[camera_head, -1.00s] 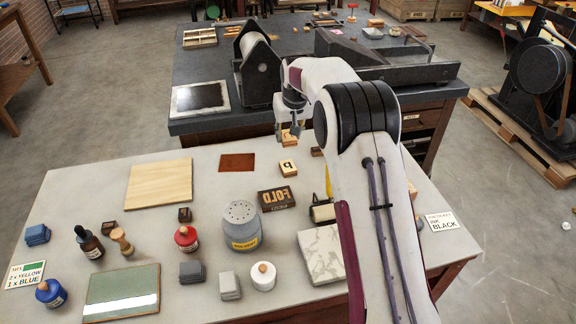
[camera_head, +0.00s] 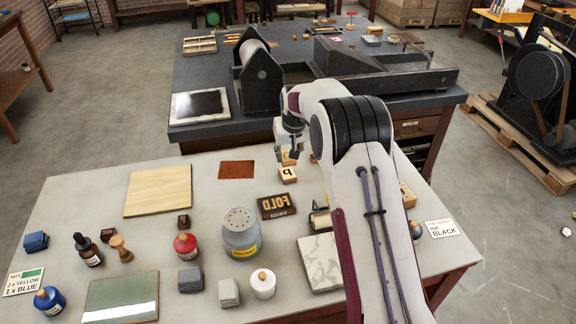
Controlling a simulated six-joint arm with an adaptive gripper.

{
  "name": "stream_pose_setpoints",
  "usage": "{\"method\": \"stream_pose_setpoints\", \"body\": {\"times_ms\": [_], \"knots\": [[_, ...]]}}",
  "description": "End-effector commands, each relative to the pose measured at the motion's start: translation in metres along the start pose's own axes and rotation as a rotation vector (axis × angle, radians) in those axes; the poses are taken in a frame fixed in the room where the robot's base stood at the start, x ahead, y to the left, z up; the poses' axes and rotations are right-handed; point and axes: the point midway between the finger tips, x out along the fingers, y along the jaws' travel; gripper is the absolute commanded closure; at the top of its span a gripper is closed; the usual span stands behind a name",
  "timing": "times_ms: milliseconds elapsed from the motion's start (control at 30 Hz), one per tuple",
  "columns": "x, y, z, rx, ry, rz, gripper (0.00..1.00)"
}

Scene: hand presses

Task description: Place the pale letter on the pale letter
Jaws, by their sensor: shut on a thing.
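My gripper (camera_head: 286,150) is shut on a pale letter block (camera_head: 290,158), which is partly hidden by the fingers. Another pale letter block (camera_head: 288,176) with a dark character on its top lies on the pale table (camera_head: 90,190). The held block is right behind and above it in the picture. I cannot tell whether the two blocks touch.
A dark FOLD block (camera_head: 276,206), a grey shaker (camera_head: 241,233) and a marble slab (camera_head: 322,262) stand nearer. A rust-coloured sheet (camera_head: 237,170) and a wooden board (camera_head: 158,190) lie left. A dark press (camera_head: 258,80) stands on the bench behind.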

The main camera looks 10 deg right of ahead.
Motion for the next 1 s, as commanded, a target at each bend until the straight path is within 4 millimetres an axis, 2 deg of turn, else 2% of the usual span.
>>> {"method": "stream_pose_setpoints", "body": {"times_ms": [400,967,1000], "knots": [[0.040,0.000,0.017,0.000,-0.002,0.000,0.89],[0.047,0.000,0.020,0.000,-0.001,0.000,0.89],[0.047,0.000,0.020,0.000,-0.001,0.000,0.64]]}}
